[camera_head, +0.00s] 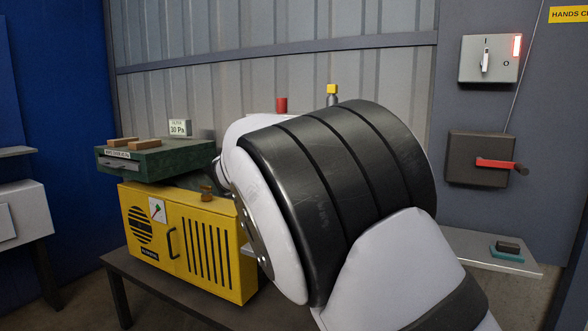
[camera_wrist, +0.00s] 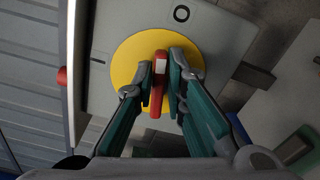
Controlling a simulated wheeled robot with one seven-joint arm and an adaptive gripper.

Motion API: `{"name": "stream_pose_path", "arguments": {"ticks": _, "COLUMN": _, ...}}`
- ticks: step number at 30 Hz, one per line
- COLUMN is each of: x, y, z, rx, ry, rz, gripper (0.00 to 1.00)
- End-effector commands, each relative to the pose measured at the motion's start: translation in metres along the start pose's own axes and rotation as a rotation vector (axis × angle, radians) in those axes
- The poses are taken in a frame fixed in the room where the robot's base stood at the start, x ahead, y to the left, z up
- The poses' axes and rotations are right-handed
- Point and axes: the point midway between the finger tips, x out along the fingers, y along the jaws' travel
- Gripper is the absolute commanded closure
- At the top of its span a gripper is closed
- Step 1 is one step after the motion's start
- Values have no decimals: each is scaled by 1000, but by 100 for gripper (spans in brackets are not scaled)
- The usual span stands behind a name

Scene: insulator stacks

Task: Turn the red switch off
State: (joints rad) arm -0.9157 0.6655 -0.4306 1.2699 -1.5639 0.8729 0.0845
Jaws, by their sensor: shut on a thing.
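The red switch handle (camera_wrist: 156,104) stands on a round yellow disc (camera_wrist: 127,62) on a grey panel (camera_wrist: 225,40) in the wrist view. The handle runs nearly upright in the picture, with a white mark near its upper end. A black "O" (camera_wrist: 181,14) is printed above and to the right of it. My gripper (camera_wrist: 161,76) has its two fingers on either side of the handle and is shut on it. In the head view my arm hides the gripper, and I cannot make out the handle and disc there.
A yellow machine (camera_head: 228,262) with a green box (camera_head: 165,160) on top stands left of my arm. On the right wall are a grey switch box (camera_head: 487,75) with a lit red lamp and a brown box (camera_head: 462,150) with a red lever (camera_head: 494,164).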

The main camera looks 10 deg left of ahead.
Motion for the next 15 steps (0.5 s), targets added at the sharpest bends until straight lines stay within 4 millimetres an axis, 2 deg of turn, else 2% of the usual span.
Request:
{"name": "stream_pose_path", "arguments": {"ticks": 6, "x": -1, "y": 0, "z": -1, "rx": 161, "ry": 4, "rz": 11, "gripper": 100}}
{"name": "stream_pose_path", "arguments": {"ticks": 15, "x": -1, "y": -1, "z": 0, "rx": 295, "ry": 3, "rz": 10, "gripper": 100}}
